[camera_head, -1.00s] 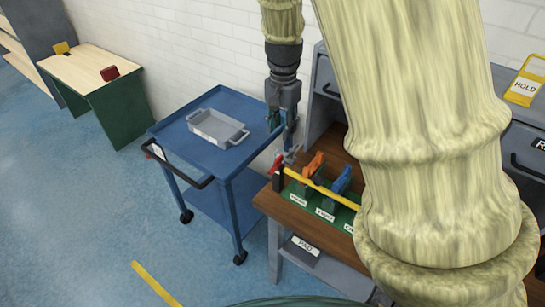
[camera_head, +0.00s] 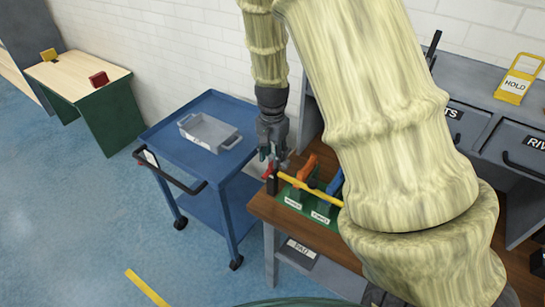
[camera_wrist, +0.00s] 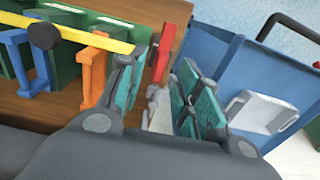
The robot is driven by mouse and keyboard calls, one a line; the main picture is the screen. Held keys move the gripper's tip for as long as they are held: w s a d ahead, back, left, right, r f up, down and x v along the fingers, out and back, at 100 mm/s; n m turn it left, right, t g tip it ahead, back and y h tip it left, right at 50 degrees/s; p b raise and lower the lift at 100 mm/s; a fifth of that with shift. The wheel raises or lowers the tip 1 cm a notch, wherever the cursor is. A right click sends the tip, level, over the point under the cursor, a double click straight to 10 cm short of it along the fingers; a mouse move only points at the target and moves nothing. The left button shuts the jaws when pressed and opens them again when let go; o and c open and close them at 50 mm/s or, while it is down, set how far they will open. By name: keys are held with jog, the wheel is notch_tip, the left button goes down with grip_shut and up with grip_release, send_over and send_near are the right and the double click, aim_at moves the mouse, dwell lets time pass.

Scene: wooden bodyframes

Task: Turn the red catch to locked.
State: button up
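The red catch (camera_head: 269,171) is at the left end of a yellow bar (camera_head: 310,188), beside a dark post. The wrist view shows the catch (camera_wrist: 167,52) as a red upright piece just beyond the gap between my fingertips. The yellow bar (camera_wrist: 75,34) runs left from near it, across the tools. My gripper (camera_head: 273,154) points down over the catch and partly covers it. In the wrist view my gripper (camera_wrist: 160,88) has its teal-padded fingers apart, with nothing clearly between them. Whether a finger touches the catch cannot be told.
Orange (camera_head: 306,168) and blue (camera_head: 335,182) tools stand in a green rack (camera_head: 294,196) on the wooden bench (camera_head: 262,207). A blue cart (camera_head: 160,137) with a grey tray (camera_head: 209,133) stands left of the bench. Grey drawers with a yellow HOLD sign (camera_head: 517,82) are at right.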

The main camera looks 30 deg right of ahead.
jog(key=shift+f, duration=1.05)
grip_shut()
